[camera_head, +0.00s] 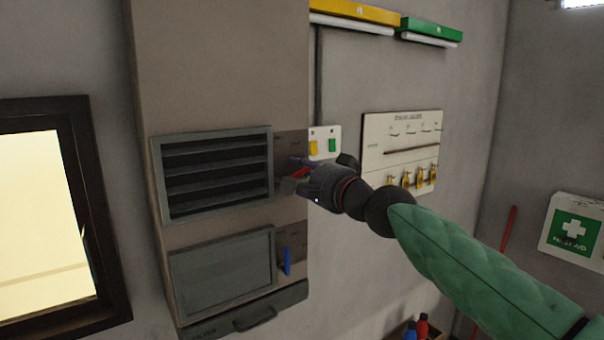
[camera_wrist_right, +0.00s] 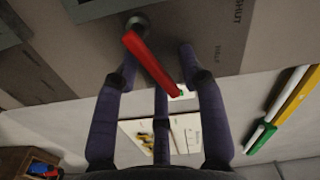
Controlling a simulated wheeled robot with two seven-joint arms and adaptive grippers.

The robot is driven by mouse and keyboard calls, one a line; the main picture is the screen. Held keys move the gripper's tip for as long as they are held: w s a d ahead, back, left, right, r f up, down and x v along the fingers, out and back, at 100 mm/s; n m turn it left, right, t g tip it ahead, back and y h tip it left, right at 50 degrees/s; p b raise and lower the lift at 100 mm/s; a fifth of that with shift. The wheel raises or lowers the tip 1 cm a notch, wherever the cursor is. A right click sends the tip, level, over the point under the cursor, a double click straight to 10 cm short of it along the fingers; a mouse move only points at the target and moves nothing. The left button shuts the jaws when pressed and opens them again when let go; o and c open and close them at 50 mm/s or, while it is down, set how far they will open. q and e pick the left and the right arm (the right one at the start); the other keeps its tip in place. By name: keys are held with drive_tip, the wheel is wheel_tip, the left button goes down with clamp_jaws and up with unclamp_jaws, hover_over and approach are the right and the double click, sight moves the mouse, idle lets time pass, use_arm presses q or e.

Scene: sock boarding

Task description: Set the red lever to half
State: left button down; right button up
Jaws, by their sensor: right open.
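The red lever (camera_head: 302,173) is on the right side of the grey wall unit, beside the upper louvred vent (camera_head: 215,170). My right gripper (camera_head: 297,177) is at the lever and hides much of it. In the right wrist view the red lever (camera_wrist_right: 148,62) runs from a dark round pivot toward the lower right. The open fingers of the right gripper (camera_wrist_right: 157,66) stand on both sides of it, with a third finger behind. I cannot tell whether any finger touches it. Printed SHUT and HALF marks show on the plate. The left gripper is not in view.
A blue lever (camera_head: 287,261) hangs beside the lower flat panel (camera_head: 222,271). A switch plate (camera_head: 325,143) and a tool board (camera_head: 400,150) are on the wall behind my right gripper. A first aid box (camera_head: 573,229) is at the far right.

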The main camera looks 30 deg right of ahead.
drive_tip(key=shift+s, duration=0.15)
drive_tip(key=shift+c, duration=0.3)
clamp_jaws()
drive_tip(key=shift+r, duration=0.15)
drive_tip(key=n, duration=0.2)
drive_tip(key=r+n, duration=0.1)
drive_tip(key=shift+a+n, duration=0.3)
drive_tip(key=shift+a+r+n, duration=0.2)
drive_tip(key=shift+n, duration=0.55)
drive_tip(key=shift+a+r+n, duration=0.15)
drive_tip(key=shift+r+n, duration=0.05)
drive_tip(key=shift+n, duration=0.55)
